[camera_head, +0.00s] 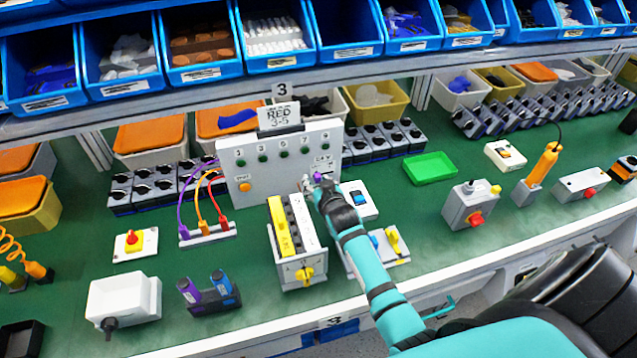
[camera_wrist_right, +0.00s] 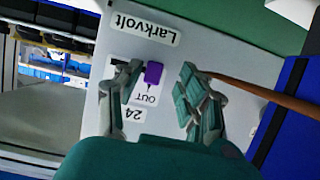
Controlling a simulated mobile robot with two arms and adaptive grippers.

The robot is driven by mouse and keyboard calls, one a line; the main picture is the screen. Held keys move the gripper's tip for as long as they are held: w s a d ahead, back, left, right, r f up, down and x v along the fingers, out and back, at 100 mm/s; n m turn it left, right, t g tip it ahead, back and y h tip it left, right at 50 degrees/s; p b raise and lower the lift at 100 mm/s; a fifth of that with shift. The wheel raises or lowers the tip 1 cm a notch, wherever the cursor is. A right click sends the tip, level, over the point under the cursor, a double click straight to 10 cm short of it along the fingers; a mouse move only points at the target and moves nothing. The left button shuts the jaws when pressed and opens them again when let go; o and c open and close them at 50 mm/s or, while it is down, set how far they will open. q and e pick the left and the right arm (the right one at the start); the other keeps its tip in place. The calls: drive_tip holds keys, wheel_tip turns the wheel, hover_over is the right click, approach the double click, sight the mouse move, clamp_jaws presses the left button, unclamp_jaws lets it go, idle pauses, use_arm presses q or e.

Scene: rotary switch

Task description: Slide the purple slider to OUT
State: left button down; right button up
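The purple slider (camera_wrist_right: 153,73) sits on a light grey panel face in the right wrist view. The label OUT (camera_wrist_right: 147,98) is beside it, and the panel's lettering appears upside down. My right gripper (camera_wrist_right: 160,90) is open, with its fingers on either side of the slider and closer to it on the picture's left. I cannot tell whether a finger touches it. In the head view my right gripper (camera_head: 318,186) is at the lower right of the upright grey panel (camera_head: 262,172), with a bit of purple (camera_head: 317,177) at its tips. My left gripper is not in view.
A box with yellow parts (camera_head: 298,270) stands in front of the panel, close to my right arm. A white switch plate (camera_head: 357,200) is just right of the gripper. Colored cables (camera_head: 203,205) are at the panel's left. Blue bins line the shelf above.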

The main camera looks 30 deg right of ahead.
drive_tip(key=shift+s+d, duration=0.1)
drive_tip(key=shift+s, duration=0.05)
drive_tip(key=v, duration=1.2)
drive_tip(key=shift+f, duration=0.1)
